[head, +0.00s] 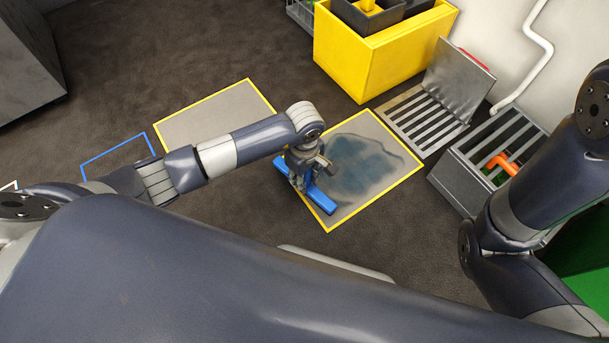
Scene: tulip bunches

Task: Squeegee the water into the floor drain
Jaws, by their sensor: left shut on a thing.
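A blue squeegee (320,199) is at the lower left edge of a yellow-edged floor square. My left gripper (302,178) is shut on the squeegee and hides part of it. A dark patch of water (363,165) lies in the square, to the right of the squeegee. A slotted metal floor drain (416,118) lies beyond the square's upper right corner, with a metal plate (459,77) tilted up at its far side. My right arm comes in at the right, but its gripper is not in the picture.
A yellow box (368,62) with dark bins stands behind the drain. A grey slatted crate (467,177) holding an orange thing (502,164) is right of the square. Another yellow-edged square (207,124) and a blue outline (118,146) mark bare floor at the left.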

